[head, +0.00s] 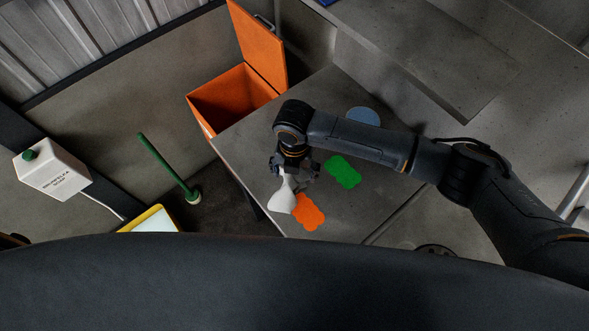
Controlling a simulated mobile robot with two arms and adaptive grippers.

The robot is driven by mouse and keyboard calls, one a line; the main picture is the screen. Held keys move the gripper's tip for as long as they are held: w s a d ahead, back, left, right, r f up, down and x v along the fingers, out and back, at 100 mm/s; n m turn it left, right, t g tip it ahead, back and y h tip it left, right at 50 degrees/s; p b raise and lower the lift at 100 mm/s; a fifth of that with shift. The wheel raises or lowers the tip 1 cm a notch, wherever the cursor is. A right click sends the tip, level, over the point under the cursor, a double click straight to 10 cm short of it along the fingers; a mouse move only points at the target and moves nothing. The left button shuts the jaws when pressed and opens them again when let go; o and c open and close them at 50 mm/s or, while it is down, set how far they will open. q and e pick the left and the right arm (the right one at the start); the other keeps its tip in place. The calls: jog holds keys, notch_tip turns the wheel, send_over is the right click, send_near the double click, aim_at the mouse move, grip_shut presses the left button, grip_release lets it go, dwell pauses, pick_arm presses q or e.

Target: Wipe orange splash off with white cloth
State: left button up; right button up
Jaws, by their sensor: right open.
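The orange splash (308,212) is a flat, scalloped patch on the grey table near its front edge. The white cloth (281,200) is just left of it, narrow at the top and wider below, close to or touching the splash's left edge. My right gripper (295,172) is over the table, pointing down, at the cloth's narrow upper end. Its jaws are open, and I cannot tell whether the fingers touch the cloth. My left gripper is not in view.
A green splash (343,172) and a blue splash (363,116) also lie on the table (240,145). An open orange bin (235,98) stands behind it. A green-handled tool (167,167), a yellow-rimmed container (152,218) and a white soap dispenser (53,174) are left.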

jog(key=shift+c, duration=0.4)
grip_shut()
dwell(0.4)
